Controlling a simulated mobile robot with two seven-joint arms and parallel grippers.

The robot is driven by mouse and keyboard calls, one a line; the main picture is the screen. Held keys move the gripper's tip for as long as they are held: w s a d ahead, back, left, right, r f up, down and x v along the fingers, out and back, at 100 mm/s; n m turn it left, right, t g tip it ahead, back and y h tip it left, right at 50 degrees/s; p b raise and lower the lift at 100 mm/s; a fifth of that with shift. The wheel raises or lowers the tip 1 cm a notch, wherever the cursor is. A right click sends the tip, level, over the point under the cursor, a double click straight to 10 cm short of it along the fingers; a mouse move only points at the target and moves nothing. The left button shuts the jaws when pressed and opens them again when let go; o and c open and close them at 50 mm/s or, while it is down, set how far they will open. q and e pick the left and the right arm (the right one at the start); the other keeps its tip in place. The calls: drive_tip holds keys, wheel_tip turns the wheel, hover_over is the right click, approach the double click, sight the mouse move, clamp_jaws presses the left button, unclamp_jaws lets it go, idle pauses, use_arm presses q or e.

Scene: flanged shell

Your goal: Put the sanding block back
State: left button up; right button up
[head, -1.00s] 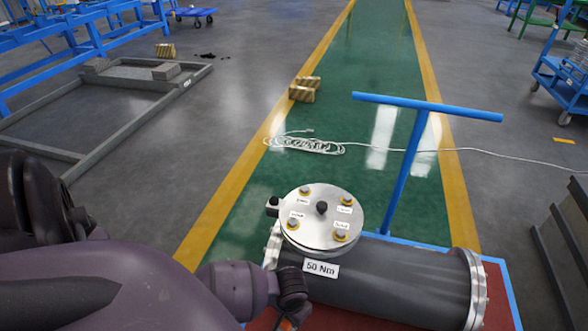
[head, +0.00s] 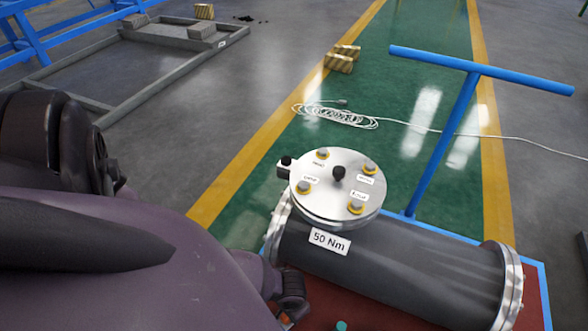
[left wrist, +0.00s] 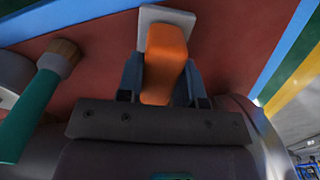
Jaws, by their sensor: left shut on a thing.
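The sanding block (left wrist: 166,62) has an orange grip and a light grey base, seen in the left wrist view over a red surface (left wrist: 95,30). My left gripper (left wrist: 160,80) is shut on the orange grip, with one blue finger on each side. I cannot tell whether the grey base touches the red surface. In the head view my left arm covers the lower left, and the gripper is mostly hidden at the bottom edge. My right gripper is in neither view.
The dark flanged shell (head: 400,268) with its round bolted cover (head: 325,205) lies on the red-topped, blue-edged cart. A blue T-handle (head: 480,68) rises behind it. A teal-handled tool (left wrist: 22,115) lies near the block. A white cable (head: 335,116) lies on the floor.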

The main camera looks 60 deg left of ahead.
use_arm(q)
drive_tip(key=f, duration=0.2)
drive_tip(key=shift+s+f+b, duration=0.25)
drive_tip(key=shift+f+b, duration=0.1)
drive_tip(key=shift+b, duration=0.05)
drive_tip(key=shift+w+r, duration=0.1)
drive_tip(key=shift+w, duration=0.1)
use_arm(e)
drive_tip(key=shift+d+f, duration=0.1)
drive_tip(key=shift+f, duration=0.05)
use_arm(q)
drive_tip(key=shift+f, duration=0.25)
drive_tip(key=o, duration=0.9)
drive_tip(key=shift+o, duration=0.2)
drive_tip(key=r+p, duration=0.1)
drive_tip(key=r, duration=0.1)
drive_tip(key=r+p, duration=0.1)
drive_tip(key=r, duration=0.2)
drive_tip(key=r+p, duration=0.1)
drive_tip(key=r, duration=0.1)
drive_tip(key=shift+w+r, duration=0.3)
wheel_tip(320, 180, up, 4)
drive_tip(key=shift+s+f+p, duration=0.15)
drive_tip(key=shift+p, duration=0.95)
drive_tip(key=shift+s+r, duration=0.15)
drive_tip(key=shift+r, duration=0.45)
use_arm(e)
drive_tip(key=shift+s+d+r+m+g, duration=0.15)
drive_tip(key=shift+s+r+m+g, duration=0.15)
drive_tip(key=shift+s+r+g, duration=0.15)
